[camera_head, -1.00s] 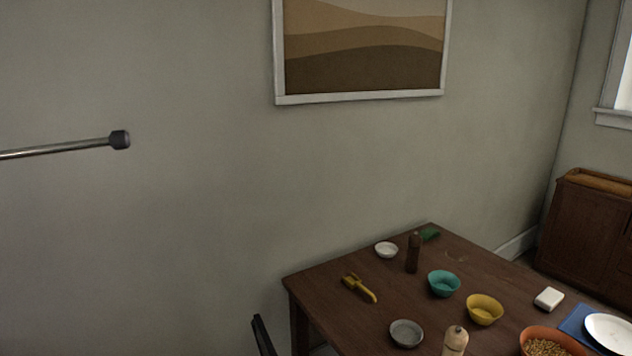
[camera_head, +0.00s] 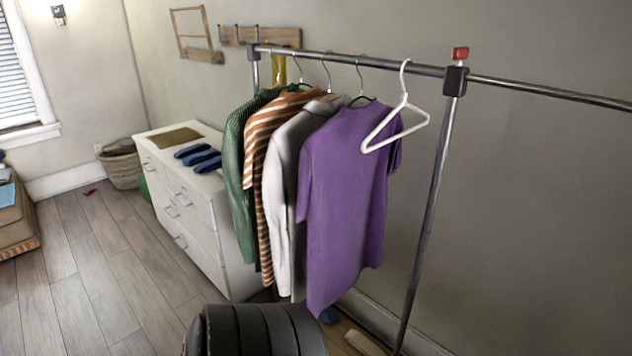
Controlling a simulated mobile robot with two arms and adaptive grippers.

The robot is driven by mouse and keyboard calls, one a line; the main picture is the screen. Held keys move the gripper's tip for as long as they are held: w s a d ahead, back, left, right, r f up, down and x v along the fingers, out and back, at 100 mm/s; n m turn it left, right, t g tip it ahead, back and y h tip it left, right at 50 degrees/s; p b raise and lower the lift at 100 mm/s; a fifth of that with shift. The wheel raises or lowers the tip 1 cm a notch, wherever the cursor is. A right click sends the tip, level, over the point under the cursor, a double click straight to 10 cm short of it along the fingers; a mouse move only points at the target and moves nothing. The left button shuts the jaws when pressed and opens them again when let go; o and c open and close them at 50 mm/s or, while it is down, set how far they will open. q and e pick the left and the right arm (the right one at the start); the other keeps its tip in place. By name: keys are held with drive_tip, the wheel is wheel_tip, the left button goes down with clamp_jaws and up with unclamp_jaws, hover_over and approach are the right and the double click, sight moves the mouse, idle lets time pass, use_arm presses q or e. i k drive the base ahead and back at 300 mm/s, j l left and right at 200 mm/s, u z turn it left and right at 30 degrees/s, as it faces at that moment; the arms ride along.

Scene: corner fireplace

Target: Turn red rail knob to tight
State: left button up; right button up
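The red rail knob (camera_head: 460,54) sits on top of a dark joint block (camera_head: 455,80) where the rack's upright post meets the metal rail (camera_head: 350,59). The rail runs on past the joint to the right edge of the picture. Neither of my grippers is in view, and nothing touches the knob.
A purple shirt (camera_head: 345,190), other clothes and an empty white hanger (camera_head: 402,125) hang left of the knob. A white dresser (camera_head: 215,215) stands behind them. A woven basket (camera_head: 122,165) is in the far corner. Wooden floor (camera_head: 85,270) at left is mostly clear.

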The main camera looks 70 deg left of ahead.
sight(458, 54)
drive_tip(key=u, duration=2.3)
drive_tip(key=i+l+z, duration=0.4)
drive_tip(key=i+l, duration=0.25)
drive_tip(key=l, duration=0.05)
